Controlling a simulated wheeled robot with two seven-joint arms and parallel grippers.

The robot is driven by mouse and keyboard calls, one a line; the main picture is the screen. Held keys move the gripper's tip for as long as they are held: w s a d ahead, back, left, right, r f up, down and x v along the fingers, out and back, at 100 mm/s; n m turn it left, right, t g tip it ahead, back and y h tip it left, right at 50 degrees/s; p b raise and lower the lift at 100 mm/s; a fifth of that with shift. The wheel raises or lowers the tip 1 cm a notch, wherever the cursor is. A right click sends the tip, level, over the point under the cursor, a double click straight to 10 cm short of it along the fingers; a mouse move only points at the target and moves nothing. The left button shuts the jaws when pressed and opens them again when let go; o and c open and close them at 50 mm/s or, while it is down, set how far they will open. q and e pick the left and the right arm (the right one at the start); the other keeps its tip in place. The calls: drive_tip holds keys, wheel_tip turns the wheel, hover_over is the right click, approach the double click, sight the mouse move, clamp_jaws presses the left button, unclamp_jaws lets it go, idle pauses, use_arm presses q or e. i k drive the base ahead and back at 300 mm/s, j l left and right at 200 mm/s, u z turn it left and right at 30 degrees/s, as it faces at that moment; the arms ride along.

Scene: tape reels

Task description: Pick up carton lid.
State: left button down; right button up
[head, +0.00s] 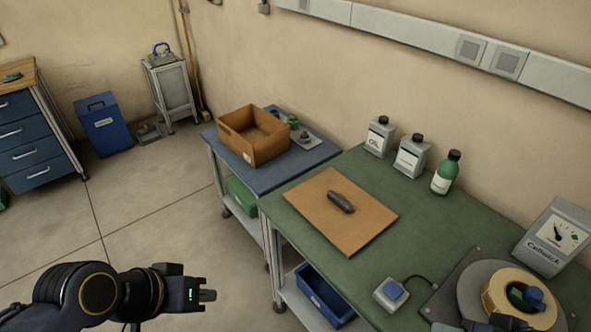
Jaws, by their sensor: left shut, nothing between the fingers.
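The carton lid (318,214) is a flat brown square panel lying on the green bench top. A dark, rounded, elongated object (341,202) lies on top of it near its middle. The open brown carton (252,142) stands on the blue-topped cart to the left. My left gripper (208,295) is at the lower left, shut and empty, over the floor and well apart from the lid. Dark parts at the bottom right edge look like my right gripper (446,327), mostly cut off by the frame; its fingers cannot be made out.
Bottles (411,156) stand along the wall behind the lid. A gauge box (551,238), a tape reel (516,295) and a switch box (391,294) take up the bench's right side. A blue bin (325,296) sits on the shelf below.

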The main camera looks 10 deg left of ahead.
sight(349, 217)
drive_tip(key=i+j+z, duration=0.1)
drive_tip(key=j, duration=0.25)
drive_tip(key=i+j+z, duration=0.1)
drive_tip(key=i+j, duration=0.2)
drive_tip(key=i+j+z, duration=0.15)
drive_tip(key=j, duration=0.25)
drive_tip(key=i+j+z, duration=0.1)
drive_tip(key=j, duration=0.3)
drive_tip(key=i+j+z, duration=0.1)
drive_tip(key=i+j, duration=0.15)
drive_tip(key=j, duration=0.15)
drive_tip(key=i+j+z, duration=0.1)
drive_tip(key=j, duration=0.35)
drive_tip(key=i+j+z, duration=0.15)
drive_tip(key=j, duration=0.25)
